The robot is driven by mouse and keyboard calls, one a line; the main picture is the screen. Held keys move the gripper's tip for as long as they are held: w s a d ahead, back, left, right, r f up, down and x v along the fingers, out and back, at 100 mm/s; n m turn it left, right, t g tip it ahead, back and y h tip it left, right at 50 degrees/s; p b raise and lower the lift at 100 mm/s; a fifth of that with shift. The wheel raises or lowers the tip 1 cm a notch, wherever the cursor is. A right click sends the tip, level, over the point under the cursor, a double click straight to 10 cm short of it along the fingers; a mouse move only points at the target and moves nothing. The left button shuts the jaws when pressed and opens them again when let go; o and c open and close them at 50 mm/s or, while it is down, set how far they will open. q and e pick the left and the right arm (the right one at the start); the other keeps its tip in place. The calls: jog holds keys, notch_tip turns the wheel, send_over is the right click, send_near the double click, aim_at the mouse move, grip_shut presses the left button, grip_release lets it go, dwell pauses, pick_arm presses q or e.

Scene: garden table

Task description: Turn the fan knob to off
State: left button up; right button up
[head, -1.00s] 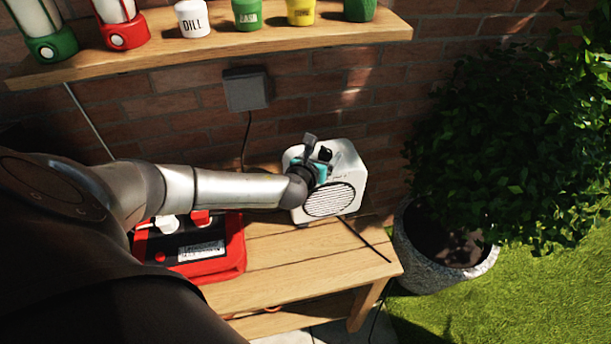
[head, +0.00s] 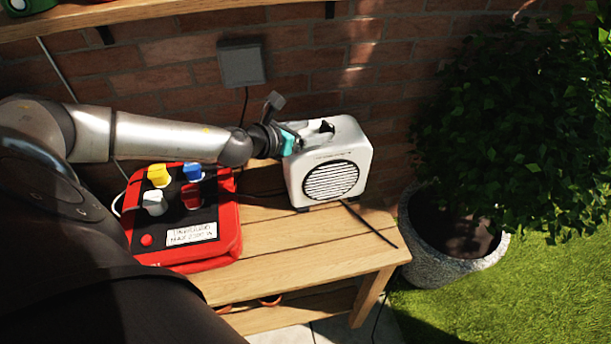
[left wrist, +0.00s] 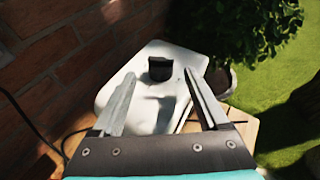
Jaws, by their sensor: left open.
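The fan (head: 350,152) is a white box with a round slatted grille on its front, standing at the back of the wooden table. Its dark knob (left wrist: 160,68) sits on top, seen from above in the left wrist view. In the head view the knob is partly hidden by my gripper. My left gripper (head: 308,135) is at the upper left of the fan, over its top. In the left wrist view its two fingers (left wrist: 160,76) are spread and empty, with the knob showing between and just beyond the tips. I cannot tell the height gap. My right gripper is not in view.
A red box (head: 236,240) with several coloured knobs and a label lies left of the fan on the table (head: 290,245). A brick wall with a grey box (head: 242,65) is behind. A potted bush (head: 440,265) stands right. The table's front right is mostly clear.

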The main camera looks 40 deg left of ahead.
pick_arm(q)
jog(key=b+v, duration=0.1)
jog(key=v, duration=1)
jog(key=w+d+f+n+y+b, duration=0.1)
jog(key=w+d+f+n+y, duration=0.1)
jog(key=d+f+n, duration=0.7)
jog(key=s+d+f+n+g, duration=0.1)
jog(key=s+f+n+g, duration=0.1)
jog(key=n, duration=0.5)
jog(key=s+d+f+n+g+y+b, duration=0.1)
jog(key=s+d+f+n+g, duration=0.1)
jog(key=s+f+n, duration=0.2)
jog(key=s+d+f+n+g, duration=0.1)
jog(key=s+f+n+g, duration=0.1)
jog(key=s+f+n, duration=0.2)
jog(key=shift+d+f+n+g+y, duration=0.2)
jog(key=shift+f+n, duration=0.5)
jog(key=shift+n, duration=0.7)
jog(key=shift+d+f+n+g+y, duration=0.1)
jog(key=shift+f+n+g+y, duration=0.1)
jog(key=shift+f+n, duration=0.9)
jog(key=shift+s+d+f+n+g, duration=0.15)
jog(key=shift+s+d+n+g, duration=0.2)
jog(key=shift+s+n, duration=0.4)
